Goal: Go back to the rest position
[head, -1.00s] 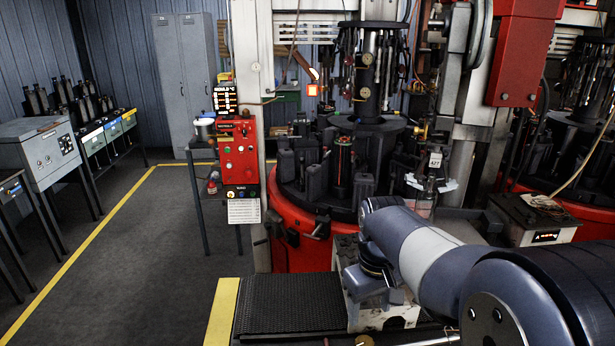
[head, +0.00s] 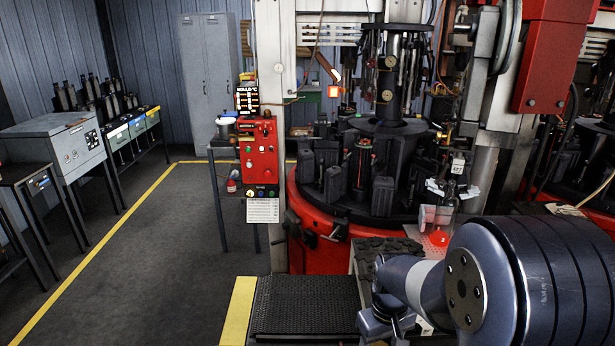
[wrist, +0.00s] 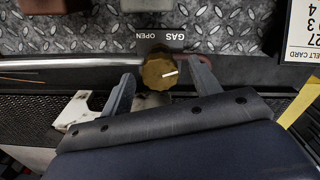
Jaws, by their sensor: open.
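My gripper (wrist: 164,69) is in the wrist view with its two grey fingers spread apart. A round brass knob (wrist: 158,72) with a white pointer line shows between the fingertips, beside a plate marked GAS and OPEN. The fingers seem apart from the knob; how far it lies beyond them is hard to tell. In the head view my arm reaches in from the lower right, and the gripper's fingers cannot be made out there.
The red-based rotary mould machine (head: 325,247) stands ahead, with a red control box (head: 260,155) at its left. A black ribbed step (head: 305,305) with a yellow edge lies in front. The floor at left is clear, beside a grey cabinet (head: 60,143).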

